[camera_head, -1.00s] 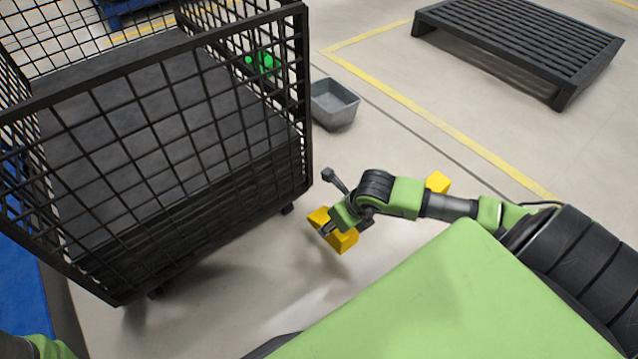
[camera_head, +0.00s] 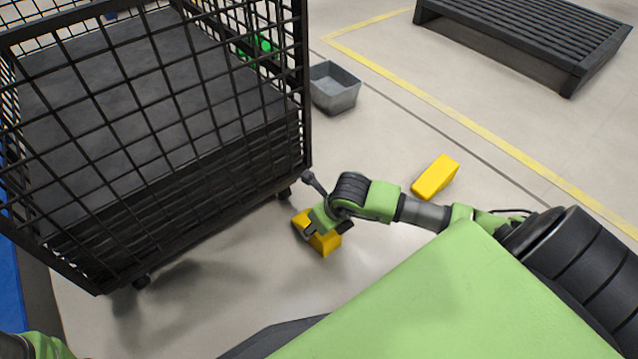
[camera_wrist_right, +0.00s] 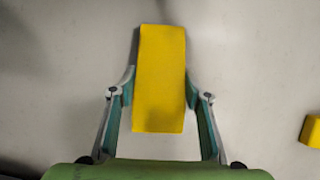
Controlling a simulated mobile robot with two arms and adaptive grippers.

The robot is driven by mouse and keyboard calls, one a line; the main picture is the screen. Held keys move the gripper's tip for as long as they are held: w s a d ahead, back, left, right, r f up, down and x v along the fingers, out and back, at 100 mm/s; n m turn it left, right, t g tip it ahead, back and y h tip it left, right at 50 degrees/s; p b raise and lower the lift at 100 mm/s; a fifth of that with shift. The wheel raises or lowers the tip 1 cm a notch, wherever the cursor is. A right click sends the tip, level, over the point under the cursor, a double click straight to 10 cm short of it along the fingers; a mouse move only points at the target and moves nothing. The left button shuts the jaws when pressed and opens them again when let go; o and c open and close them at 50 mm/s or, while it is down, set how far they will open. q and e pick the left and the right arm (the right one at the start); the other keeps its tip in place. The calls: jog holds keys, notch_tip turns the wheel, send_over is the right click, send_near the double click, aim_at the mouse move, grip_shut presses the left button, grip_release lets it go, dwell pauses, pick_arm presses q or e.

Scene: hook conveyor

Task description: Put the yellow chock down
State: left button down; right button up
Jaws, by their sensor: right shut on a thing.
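A yellow chock (camera_head: 327,244) is in my right gripper (camera_head: 314,229), beside the near right corner of the cage trolley. In the right wrist view the yellow chock (camera_wrist_right: 160,80) stands between the two fingers of the right gripper (camera_wrist_right: 160,88), which are shut on its sides. The head view does not clearly show whether the chock touches the floor. A second yellow chock (camera_head: 436,177) lies on the floor to the right, behind my right forearm; its edge also shows in the right wrist view (camera_wrist_right: 312,130). My left gripper is out of view.
A black mesh cage trolley (camera_head: 165,190) on castors fills the left. A grey bin (camera_head: 333,88) stands on the floor by its right side. A dark slatted pallet (camera_head: 530,35) lies at the far right, beyond a yellow floor line (camera_head: 430,107). Floor between is clear.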

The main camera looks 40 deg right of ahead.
jog(key=o, duration=1.4)
jog(key=shift+r, duration=0.1)
jog(key=p+v, duration=0.7)
jog(key=v, duration=0.4)
jog(key=shift+s+r+p, duration=0.1)
jog(key=shift+r+p, duration=0.3)
